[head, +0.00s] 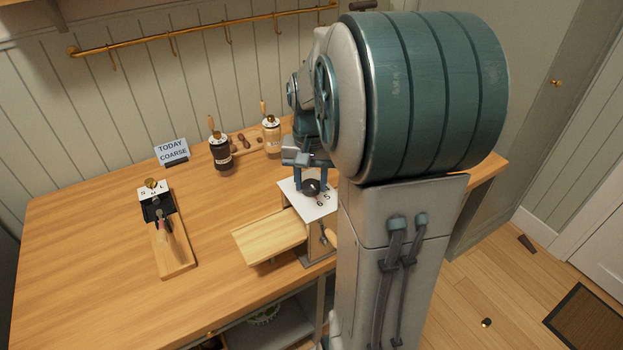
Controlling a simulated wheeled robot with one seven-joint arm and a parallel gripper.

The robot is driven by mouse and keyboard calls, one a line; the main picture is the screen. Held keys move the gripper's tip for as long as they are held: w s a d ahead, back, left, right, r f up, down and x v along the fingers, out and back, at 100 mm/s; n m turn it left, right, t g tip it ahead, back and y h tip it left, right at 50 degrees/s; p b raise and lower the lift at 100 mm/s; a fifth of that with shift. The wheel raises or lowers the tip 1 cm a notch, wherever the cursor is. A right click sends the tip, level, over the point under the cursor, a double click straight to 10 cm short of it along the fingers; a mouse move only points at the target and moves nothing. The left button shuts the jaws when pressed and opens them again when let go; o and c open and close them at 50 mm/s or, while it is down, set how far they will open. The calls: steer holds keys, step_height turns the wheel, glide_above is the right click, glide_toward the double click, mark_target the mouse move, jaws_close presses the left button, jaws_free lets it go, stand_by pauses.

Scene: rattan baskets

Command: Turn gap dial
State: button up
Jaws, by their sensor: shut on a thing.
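The gap dial (311,188) is a dark round knob on a white plate (318,207) with numbers; a 6 and a 5 show at its front right. The plate tops a box-like machine (320,245) with a pale wooden board (268,236) at its left. My gripper (312,181) points down over the plate, its blue fingers on both sides of the dial and shut on it. The fingers and my arm hide the back and right of the plate, so other numbers and the dial's pointer cannot be read. A sign (172,152) reads "TODAY COARSE".
A wooden stand (178,262) with a brass knob and a plate marked with letters is at the left. Two jars (221,155) (271,136) with wooden handles stand behind the machine. The counter between (100,230) is mostly clear. A brass rail (190,33) runs along the wall.

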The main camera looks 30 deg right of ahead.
mark_target(311, 185)
steer(key=o, duration=1)
step_height(311, 185, up, 14)
steer(key=shift+f, duration=0.1)
steer(key=s+a+f+n+t, duration=0.1)
steer(key=s+a+f+n, duration=0.1)
steer(key=s+a+f, duration=0.1)
steer(key=s+a+f+n+t, duration=0.1)
steer(key=s+a+f+n, duration=0.1)
steer(key=s+a+f, duration=0.2)
steer(key=s+a+f+n+t, duration=0.1)
steer(key=s+a+f+n, duration=0.1)
steer(key=s+a+f, duration=0.1)
steer(key=shift+s+a+f+n, duration=0.15)
steer(key=shift+s+a, duration=0.3)
steer(key=shift+s, duration=0.2)
steer(key=shift+s+a+f+n, duration=0.15)
steer(key=shift+s+a, duration=0.3)
steer(key=shift+s, duration=0.15)
